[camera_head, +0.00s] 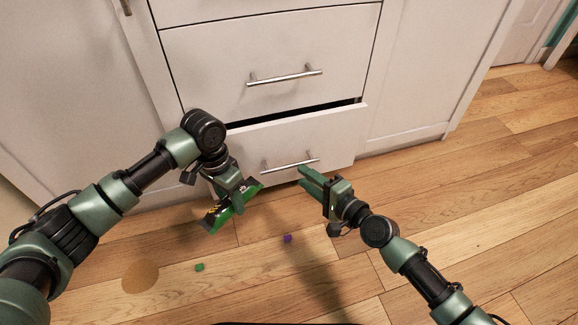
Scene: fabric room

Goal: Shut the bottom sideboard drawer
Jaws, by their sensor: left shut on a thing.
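The bottom drawer (325,133) of the white sideboard is partly pulled out, with a dark gap above its front. Its bar handle (290,164) is visible in the middle of the front. My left gripper (236,200) is shut on a green and black packet (217,217), held in front of the drawer's left part. My arm hides the drawer's left end. My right gripper (304,180) is just in front of the drawer, below and right of the handle. Its fingers look spread, with nothing visible between them; contact with the drawer cannot be told.
The drawer above (270,55) is shut, with its own bar handle (285,75). A green cube (199,267) and a purple cube (287,238) lie on the wooden floor. A round tan patch (140,277) is at lower left. The floor at right is clear.

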